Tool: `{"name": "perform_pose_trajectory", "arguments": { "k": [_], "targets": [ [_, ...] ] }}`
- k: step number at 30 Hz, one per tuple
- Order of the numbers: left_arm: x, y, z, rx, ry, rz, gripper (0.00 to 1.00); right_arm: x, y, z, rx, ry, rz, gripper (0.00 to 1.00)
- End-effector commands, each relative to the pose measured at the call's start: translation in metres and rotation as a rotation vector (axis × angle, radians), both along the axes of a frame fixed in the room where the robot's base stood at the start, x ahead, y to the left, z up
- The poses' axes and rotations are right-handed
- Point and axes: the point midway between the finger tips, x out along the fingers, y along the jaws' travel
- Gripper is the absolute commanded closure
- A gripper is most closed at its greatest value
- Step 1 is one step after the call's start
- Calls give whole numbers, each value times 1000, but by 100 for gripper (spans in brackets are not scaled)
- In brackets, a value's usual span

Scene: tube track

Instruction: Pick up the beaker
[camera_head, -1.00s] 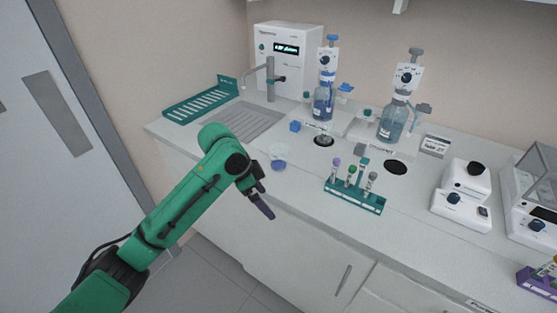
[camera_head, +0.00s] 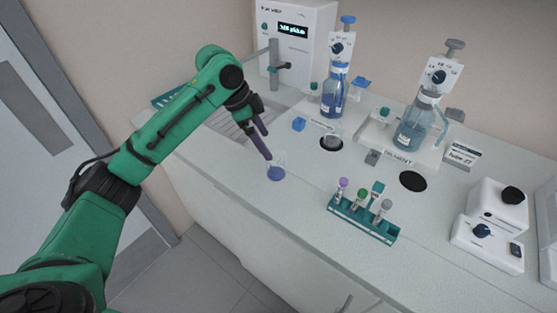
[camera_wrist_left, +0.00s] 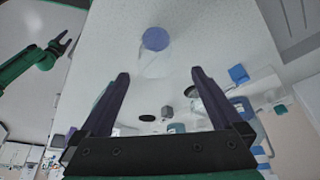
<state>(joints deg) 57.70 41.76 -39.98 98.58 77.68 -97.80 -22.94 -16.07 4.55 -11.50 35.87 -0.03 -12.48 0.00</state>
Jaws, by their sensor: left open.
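The small clear beaker (camera_head: 276,168) with blue liquid stands upright on the white counter near its front edge. It also shows in the left wrist view (camera_wrist_left: 155,42), beyond the fingertips and roughly between their lines. My left gripper (camera_head: 265,147) is open and empty, with its dark fingers pointing down toward the beaker from its upper left. In the left wrist view the two fingers (camera_wrist_left: 160,75) are apart, with the beaker not between them. My right gripper (camera_wrist_left: 66,42) shows small at the upper left of the left wrist view, its fingers apart.
A teal rack (camera_head: 362,224) with several tubes stands right of the beaker. A sink (camera_head: 226,123) lies behind the left gripper. The counter in front of the rack is clear.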

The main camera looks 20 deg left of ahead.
Motion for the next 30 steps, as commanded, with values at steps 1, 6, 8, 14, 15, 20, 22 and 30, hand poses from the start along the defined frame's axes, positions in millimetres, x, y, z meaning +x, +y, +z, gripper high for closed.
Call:
{"name": "perform_pose_trajectory", "arguments": {
  "k": [1, 6, 8, 14, 15, 20, 22, 30],
  "targets": [
    [1, -5, -11, 1, 5, -2, 0, -11, 0, 5, -1, 17, -1, 42],
    [7, -18, -45, 0, 3, 0, 0, -36, -1, 10, -3, 58, -2, 42],
    [8, -20, -51, -1, 1, 1, 0, -36, -1, 11, -3, 58, -2, 42],
    [11, -36, -80, 1, 4, -2, 0, -14, 0, 30, 0, 21, -2, 42],
    [13, -38, -89, -1, 2, -1, 0, -10, 0, 30, 0, 14, -2, 42],
    [15, -42, -101, 1, -1, -1, 0, -10, 0, 30, 0, 14, -2, 42],
    [15, -41, -101, 1, -1, -1, 0, -12, 0, 29, -1, 18, -3, 42],
    [15, -41, -101, 1, -1, -1, 80, -18, 0, 29, -1, 27, -2, 42]
  ]
}}
